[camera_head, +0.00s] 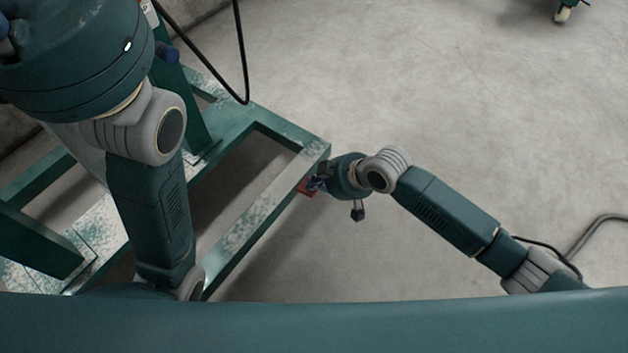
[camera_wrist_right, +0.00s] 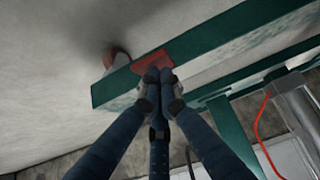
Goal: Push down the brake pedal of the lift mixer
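The red brake pedal (camera_wrist_right: 153,61) sits at the end of the lift mixer's green base frame (camera_wrist_right: 115,87) in the right wrist view. In the head view the pedal (camera_head: 305,188) is a small red patch at the right corner of the frame (camera_head: 262,208). My right gripper (camera_wrist_right: 160,74) has its dark fingers drawn together with nothing between them. Its tips overlap the pedal's near edge; I cannot tell whether they touch it. In the head view the right gripper (camera_head: 317,181) is beside that corner. My left arm crosses the left side; its fingers are not clearly visible.
A wheel (camera_wrist_right: 117,57) shows beside the frame end. A black cable (camera_head: 243,75) hangs over the frame, and a grey hose (camera_head: 592,236) lies at the right. A wheeled green item (camera_head: 563,12) stands at the top right. The concrete floor between is clear.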

